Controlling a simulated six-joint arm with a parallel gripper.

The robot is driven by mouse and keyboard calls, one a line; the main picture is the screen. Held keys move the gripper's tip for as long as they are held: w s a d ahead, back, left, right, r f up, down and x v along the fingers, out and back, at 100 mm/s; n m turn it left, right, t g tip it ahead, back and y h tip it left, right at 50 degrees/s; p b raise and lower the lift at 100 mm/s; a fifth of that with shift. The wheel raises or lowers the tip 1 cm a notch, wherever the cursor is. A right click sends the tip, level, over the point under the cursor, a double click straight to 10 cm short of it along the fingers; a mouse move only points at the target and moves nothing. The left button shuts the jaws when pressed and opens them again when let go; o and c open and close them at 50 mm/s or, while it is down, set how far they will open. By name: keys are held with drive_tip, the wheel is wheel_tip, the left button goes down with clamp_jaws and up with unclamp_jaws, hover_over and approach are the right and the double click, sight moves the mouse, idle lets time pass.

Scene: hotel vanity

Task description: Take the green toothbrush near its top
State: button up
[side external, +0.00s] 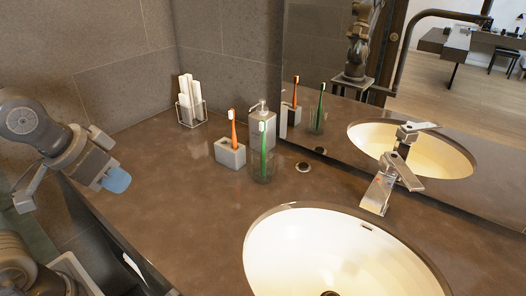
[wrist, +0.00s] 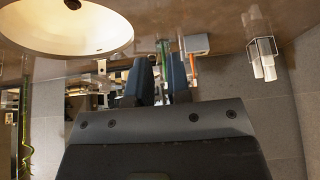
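The green toothbrush (side external: 263,139) stands upright, slightly tilted, in a clear glass (side external: 264,168) on the brown counter, its white-bristled head above the rim. My gripper (side external: 116,180) is at the left of the side view, well apart from the glass, with blue fingertips. In the wrist view its two fingers (wrist: 160,80) are spread with a gap between them and nothing held.
An orange toothbrush (side external: 233,130) stands in a pale block holder (side external: 230,154) left of the glass. A soap dispenser (side external: 262,113) stands close behind. A wire rack (side external: 191,112) holds white rolls. The sink (side external: 290,250) and faucet (side external: 383,190) are right.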

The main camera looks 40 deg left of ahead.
drive_tip(key=o, duration=0.4)
drive_tip(key=shift+o, duration=0.2)
drive_tip(key=t, duration=1.2)
approach(264, 124)
drive_tip(key=w, duration=1.2)
drive_tip(key=shift+w+a+f, duration=0.2)
drive_tip(key=shift+a+f, duration=0.1)
drive_tip(key=shift+f, duration=0.1)
